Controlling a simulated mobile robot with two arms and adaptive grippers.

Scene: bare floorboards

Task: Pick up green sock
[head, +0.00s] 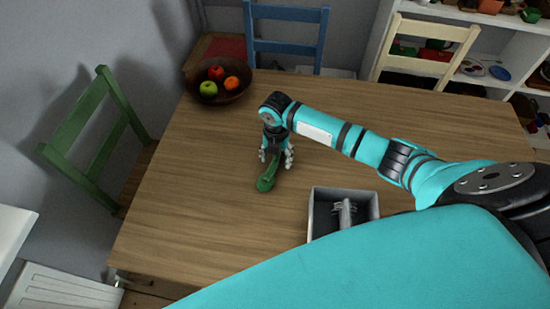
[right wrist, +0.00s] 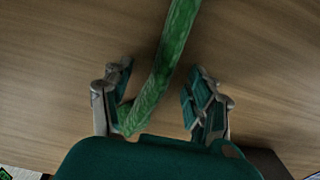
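The green sock (head: 267,183) lies on the wooden table. It is long and narrow, and one end sticks out toward the near side of my right gripper (head: 276,162). That gripper points down over the other part of it. In the right wrist view the green sock (right wrist: 168,65) runs between the spread fingers of the right gripper (right wrist: 160,90). There is a clear gap on the right side; the left finger is close to its lower end, and I cannot tell if they touch. My left gripper is not in view.
The wooden table (head: 190,220) is mostly clear. A grey box (head: 312,217) with metal utensils stands right of the sock. A brown fruit bowl (head: 235,95) sits at the back left. Green (head: 75,135), blue (head: 287,47) and cream (head: 430,30) chairs stand around the table.

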